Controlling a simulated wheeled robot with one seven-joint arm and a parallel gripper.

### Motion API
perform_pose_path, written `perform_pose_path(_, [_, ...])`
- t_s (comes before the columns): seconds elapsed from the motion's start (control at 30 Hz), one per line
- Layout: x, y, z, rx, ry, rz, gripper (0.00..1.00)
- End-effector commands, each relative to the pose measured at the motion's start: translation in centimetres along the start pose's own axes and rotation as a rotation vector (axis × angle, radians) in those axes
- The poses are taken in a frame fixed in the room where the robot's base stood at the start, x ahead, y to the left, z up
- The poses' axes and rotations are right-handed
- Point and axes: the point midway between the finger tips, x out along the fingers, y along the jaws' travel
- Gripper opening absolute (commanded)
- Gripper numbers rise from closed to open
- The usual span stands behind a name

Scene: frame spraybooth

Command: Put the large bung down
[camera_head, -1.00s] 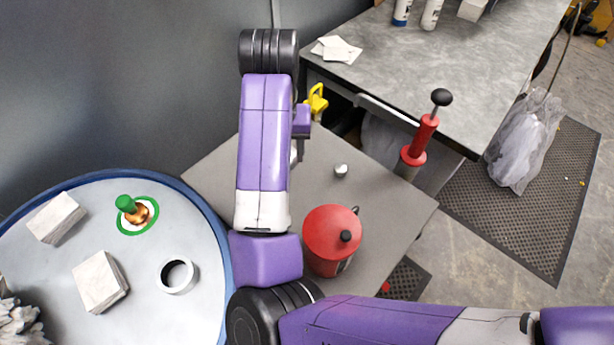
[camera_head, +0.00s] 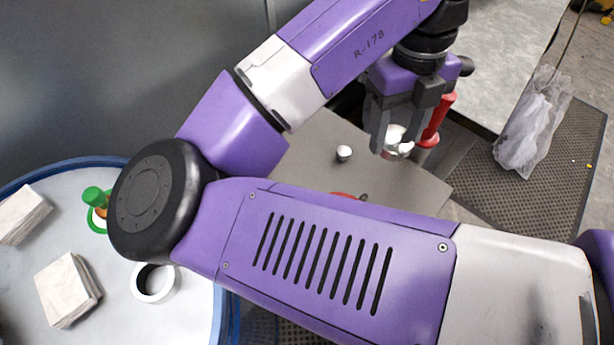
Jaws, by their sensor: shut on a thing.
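My gripper (camera_head: 397,140) points down near the right part of the small grey table (camera_head: 325,140). Its fingers are shut on a pale, silvery round piece, which looks like the large bung (camera_head: 399,147). The bung appears to be above the table surface, though the height is hard to judge. A smaller pale bung (camera_head: 344,153) stands on the table to the left of my gripper.
A red hand pump (camera_head: 437,122) stands right behind my gripper. A red can (camera_head: 346,196) is mostly hidden by my arm. A plastic bag (camera_head: 532,125) lies right.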

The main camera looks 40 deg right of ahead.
Motion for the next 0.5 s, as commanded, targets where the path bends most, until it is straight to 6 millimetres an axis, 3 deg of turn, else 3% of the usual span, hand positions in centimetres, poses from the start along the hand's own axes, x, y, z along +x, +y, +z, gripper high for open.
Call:
perform_pose_path(0.27, [0.8, 0.0, -0.4, 0.05, 0.002, 0.005, 0.2])
perform_pose_path(0.5, [6.0, -0.1, 0.2, 0.046, 0.005, 0.001, 0.2])
